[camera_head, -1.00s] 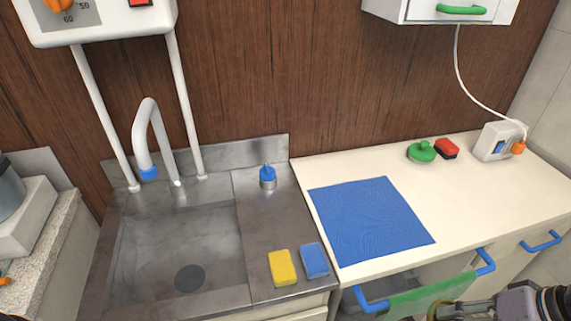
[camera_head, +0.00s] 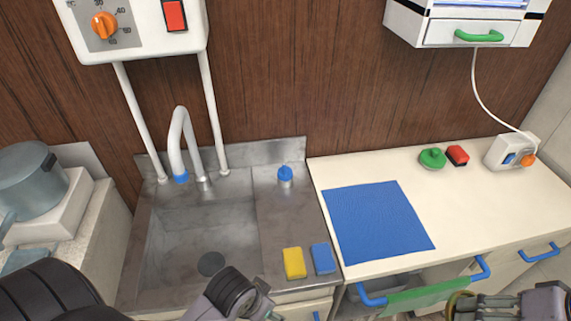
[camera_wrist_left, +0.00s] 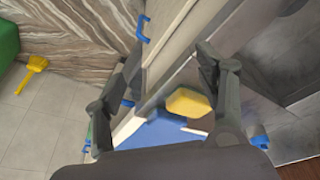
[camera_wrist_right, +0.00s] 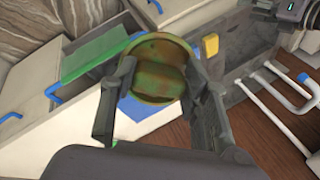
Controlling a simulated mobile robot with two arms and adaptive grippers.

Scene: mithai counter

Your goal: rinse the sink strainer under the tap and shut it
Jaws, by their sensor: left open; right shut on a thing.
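The sink strainer (camera_wrist_right: 155,72) is round, with a brownish-green, dirty-looking face. My right gripper (camera_wrist_right: 172,78) is shut on it; both show at the lower right of the head view, the strainer (camera_head: 457,304) near the green cloth, well away from the sink. My left gripper (camera_wrist_left: 158,85) is open and empty; in the head view its arm reaches in over the front of the sink. The white tap (camera_head: 175,140) has a blue tip and hangs over the back of the steel sink (camera_head: 180,245). No water stream is visible. A dark drain (camera_head: 211,264) is in the basin floor.
A blue mat (camera_head: 378,222) lies on the counter. The green cloth (camera_head: 430,294) hangs on a blue rail. A pot (camera_head: 30,180) stands left.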

